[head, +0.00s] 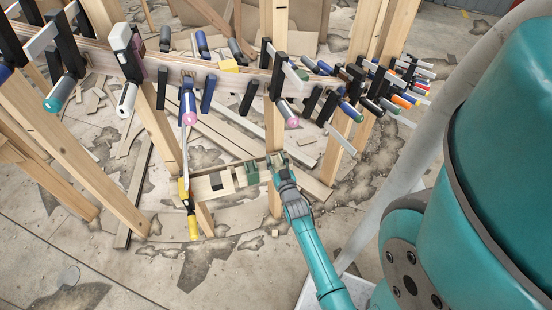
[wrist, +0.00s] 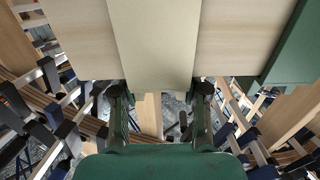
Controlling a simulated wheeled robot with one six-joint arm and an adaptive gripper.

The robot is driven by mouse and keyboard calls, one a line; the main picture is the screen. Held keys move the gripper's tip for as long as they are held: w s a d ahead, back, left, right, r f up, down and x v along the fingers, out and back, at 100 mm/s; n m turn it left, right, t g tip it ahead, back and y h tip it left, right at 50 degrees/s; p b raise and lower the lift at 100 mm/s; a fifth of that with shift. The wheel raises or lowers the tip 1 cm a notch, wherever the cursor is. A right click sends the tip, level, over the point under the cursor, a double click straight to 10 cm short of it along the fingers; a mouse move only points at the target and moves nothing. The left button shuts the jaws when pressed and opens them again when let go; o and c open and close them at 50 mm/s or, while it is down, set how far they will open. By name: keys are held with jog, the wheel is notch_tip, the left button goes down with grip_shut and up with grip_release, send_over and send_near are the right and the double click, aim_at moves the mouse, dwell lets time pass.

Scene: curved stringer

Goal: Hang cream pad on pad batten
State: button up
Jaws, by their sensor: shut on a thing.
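The cream pad (wrist: 155,40) is a long pale piece in the middle of the wrist view. My gripper (wrist: 160,98) is shut on its near end, one finger at each side edge. The pad lies across the wooden pad batten (wrist: 232,42), which shows on both sides of it. In the head view my gripper (head: 280,170) is at the right end of the batten (head: 199,186), and the held pad is small and partly hidden. I cannot tell whether the pad's weight rests on the batten. A green pad (wrist: 295,50) is beside it, apart, also in the head view (head: 252,172).
A pale piece (head: 221,180) sits on the batten further left. A yellow-handled clamp (head: 193,222) is at the batten's left end. The curved stringer (head: 185,68) with several clamps runs above, on timber posts (head: 274,135). Scrap boards lie on the floor behind.

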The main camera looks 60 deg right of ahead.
jog(key=o, duration=1.3)
jog(key=shift+o, duration=0.2)
jog(key=v, duration=1.2)
